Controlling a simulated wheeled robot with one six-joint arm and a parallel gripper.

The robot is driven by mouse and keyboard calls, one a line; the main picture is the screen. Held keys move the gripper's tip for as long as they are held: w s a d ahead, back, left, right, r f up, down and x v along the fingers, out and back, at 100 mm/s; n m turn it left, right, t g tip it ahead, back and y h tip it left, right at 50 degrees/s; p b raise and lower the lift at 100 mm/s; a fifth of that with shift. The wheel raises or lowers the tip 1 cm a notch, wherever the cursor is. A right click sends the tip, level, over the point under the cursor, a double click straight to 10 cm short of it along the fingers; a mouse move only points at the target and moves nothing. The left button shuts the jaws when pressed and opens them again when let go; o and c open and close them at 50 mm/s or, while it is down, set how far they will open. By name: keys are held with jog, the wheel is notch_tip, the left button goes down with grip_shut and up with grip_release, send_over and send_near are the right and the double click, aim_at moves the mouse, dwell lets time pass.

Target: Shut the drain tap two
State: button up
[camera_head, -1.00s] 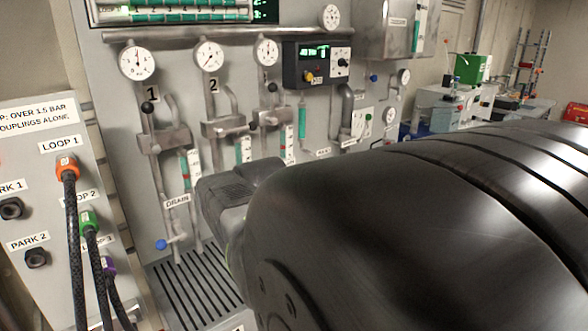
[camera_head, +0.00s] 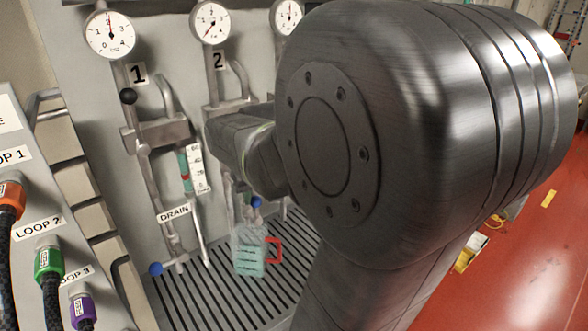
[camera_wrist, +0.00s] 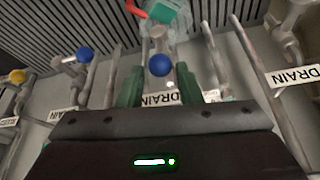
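Drain tap two, a pipe ending with a blue knob (camera_head: 256,202), hangs below gauge 2, above a clear jug (camera_head: 250,255). The jug holds teal liquid, has a red handle and stands on the slatted grate. In the wrist view the blue knob (camera_wrist: 160,65) shows in the middle, just beyond my gripper (camera_wrist: 160,80). My gripper's two green fingers are apart, one each side of the tap's line, with nothing held between them. A DRAIN label (camera_wrist: 160,99) shows between the fingers. In the head view my arm hides the fingertips. I cannot tell whether the fingers touch the tap.
Drain tap one has a blue knob (camera_head: 155,269) to the left, under its DRAIN label (camera_head: 174,213). The wrist view shows another blue knob (camera_wrist: 83,54) and a yellow knob (camera_wrist: 17,76). Upright pipes stand close on both sides. Hose couplings (camera_head: 48,262) are at far left.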

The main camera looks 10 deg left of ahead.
aim_at(256, 203)
jog(key=x, duration=0.7)
grip_shut()
